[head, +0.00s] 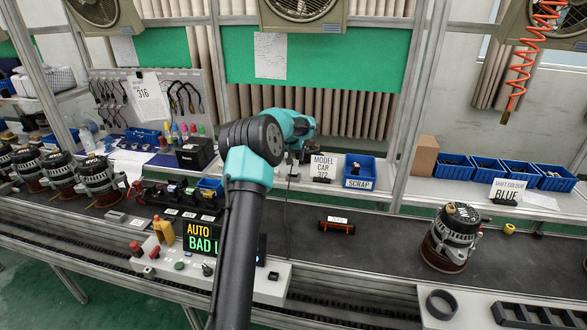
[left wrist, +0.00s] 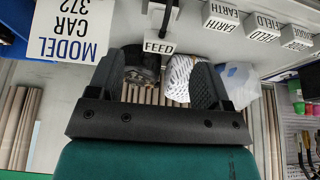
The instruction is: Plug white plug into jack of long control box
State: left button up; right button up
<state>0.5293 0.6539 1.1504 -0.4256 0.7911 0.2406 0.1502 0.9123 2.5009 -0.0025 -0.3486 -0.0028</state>
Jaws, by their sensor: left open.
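The long control box (head: 150,262) is pale, with buttons and knobs, and lies along the front of the conveyor. My arm crosses in front of its right part and the display behind it. I cannot make out its jack or clearly identify the white plug. My left gripper (head: 302,155) is above the back shelf, near the MODEL CAR sign (head: 323,166), its fingers partly hidden. In the left wrist view its two dark fingers (left wrist: 155,78) are apart, with no held object clear between them. A FEED label (left wrist: 158,47) is just above them, below a black part. My right gripper is not in view.
An alternator (head: 450,238) stands on the conveyor (head: 385,240) at right; several more stand at left. A small labelled red-ended part (head: 337,226) lies mid-belt. Blue bins, including SCRAP (head: 359,172), line the back shelf. EARTH (left wrist: 220,18) and FIELD labels show in the wrist view.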

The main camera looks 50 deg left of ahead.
aim_at(293, 166)
pick_arm(q)
jog(key=shift+x, duration=1.85)
jog(key=shift+f, duration=0.1)
jog(key=shift+x, duration=2.55)
jog(key=shift+c, duration=0.3)
jog(key=c, duration=1)
jog(key=shift+o, duration=0.2)
jog(key=shift+a, duration=0.1)
jog(key=shift+r, duration=1.9)
jog(key=s+d+r, duration=0.1)
jog(key=s+d, duration=0.9)
jog(key=d, duration=0.2)
jog(key=shift+s+r, duration=0.15)
jog(key=shift+s, duration=0.15)
